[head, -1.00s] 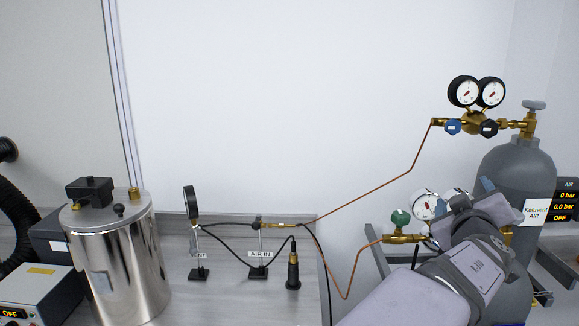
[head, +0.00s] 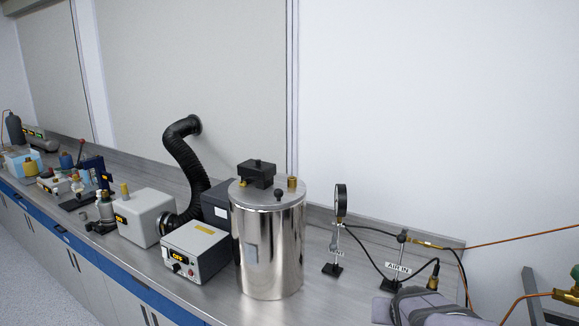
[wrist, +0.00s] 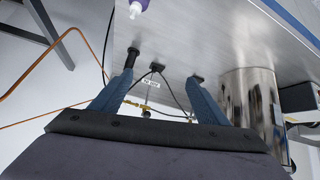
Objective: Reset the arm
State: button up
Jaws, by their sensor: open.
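My arm enters the head view at the bottom right, with its dark grey end (head: 400,302) low in front of the bench edge near the AIR IN stand. In the wrist view my gripper (wrist: 160,78) has its two blue fingers spread wide apart. Nothing is between them that I can see as held. Beyond the fingers are the bench top, the AIR IN label (wrist: 151,83) and black cables. The fingertips are hard to make out in the head view.
A steel chamber (head: 267,250) stands mid-bench, with a control box (head: 196,250) and black hose (head: 180,165) to its left. A dial gauge (head: 340,200) and the AIR IN stand (head: 397,268) are right of it. Copper tubing (head: 520,237) runs along the right.

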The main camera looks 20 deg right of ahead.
jog(key=s+a+f+n+g+y, duration=0.1)
jog(key=s+a+f+n+g, duration=0.1)
jog(key=s+a+f, duration=0.2)
jog(key=s+a+f+n+g+y, duration=0.2)
jog(key=s+a+f, duration=0.2)
jog(key=a, duration=0.7)
jog(key=s+a+f+n+g+y, duration=0.1)
jog(key=s+a+f+g+y, duration=0.1)
jog(key=s+a+f, duration=0.3)
jog(key=s+a, duration=0.1)
jog(key=a, duration=0.2)
jog(key=shift+s+a+n+g+b, duration=0.15)
jog(key=shift+n+g+b, duration=0.2)
jog(key=shift+n+g, duration=0.05)
jog(key=shift+f, duration=0.2)
notch_tip(320, 180, down, 38)
jog(key=b, duration=3.8)
